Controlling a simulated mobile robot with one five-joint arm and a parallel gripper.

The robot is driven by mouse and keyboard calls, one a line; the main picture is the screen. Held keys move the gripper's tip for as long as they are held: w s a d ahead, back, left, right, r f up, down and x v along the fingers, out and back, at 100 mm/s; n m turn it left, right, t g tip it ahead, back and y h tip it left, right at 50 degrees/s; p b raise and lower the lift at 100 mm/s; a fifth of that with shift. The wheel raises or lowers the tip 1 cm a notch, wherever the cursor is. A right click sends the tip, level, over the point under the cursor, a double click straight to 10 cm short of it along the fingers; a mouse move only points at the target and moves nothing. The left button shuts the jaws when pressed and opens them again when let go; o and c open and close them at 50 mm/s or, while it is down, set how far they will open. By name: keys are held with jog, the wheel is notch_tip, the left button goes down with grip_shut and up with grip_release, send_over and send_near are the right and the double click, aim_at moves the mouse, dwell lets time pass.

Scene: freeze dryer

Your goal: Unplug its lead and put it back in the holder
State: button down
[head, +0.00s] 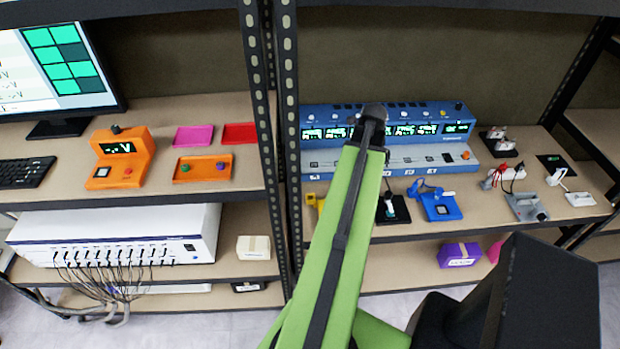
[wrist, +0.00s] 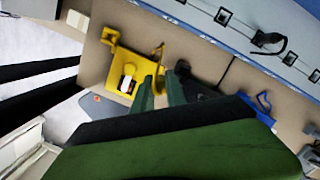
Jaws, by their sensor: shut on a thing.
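My gripper (wrist: 160,85) is shut in the wrist view, beside a yellow holder (wrist: 110,78). An amber-yellow lead (wrist: 157,50) shows just beyond my fingertips. The held part is mostly hidden between the fingers, so its shape cannot be told. The yellow holder has a white-topped piece on it, left of my fingers. In the head view the yellow holder (head: 313,201) is partly behind my green arm, and my gripper is hidden there. The long blue instrument (head: 390,157) with lit displays stands behind, with a row of sockets along its front ledge. A black plug (wrist: 270,40) sits at one socket in the wrist view.
Right of the yellow holder stand a black holder (head: 401,216), a blue holder (head: 440,212) and a grey holder (head: 526,207) with red and black leads. A dark shelf post (head: 288,130) rises to the left. Bare shelf lies between the holders and the instrument.

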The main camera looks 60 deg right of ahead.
jog(key=w+a+f+n+b, duration=0.1)
jog(key=w+a, duration=0.3)
jog(key=w, duration=0.2)
jog(key=w+a+f+b, duration=0.1)
jog(key=w+a, duration=0.2)
jog(key=w, duration=0.4)
notch_tip(320, 180, down, 6)
jog(key=b, duration=0.5)
jog(key=shift+s+f, duration=0.15)
jog(key=shift+f, duration=0.05)
jog(key=shift+f+b, duration=1.15)
jog(key=shift+b, duration=0.3)
dwell(0.4)
jog(key=c, duration=1.3)
grip_release()
jog(key=shift+r, duration=0.1)
jog(key=s+r+p, duration=0.1)
jog(key=r+p, duration=1)
jog(key=s+r+p, duration=0.1)
jog(key=r+p, duration=0.5)
jog(key=shift+s+a+r, duration=0.1)
jog(key=shift+s+a, duration=0.05)
jog(key=shift+s, duration=0.2)
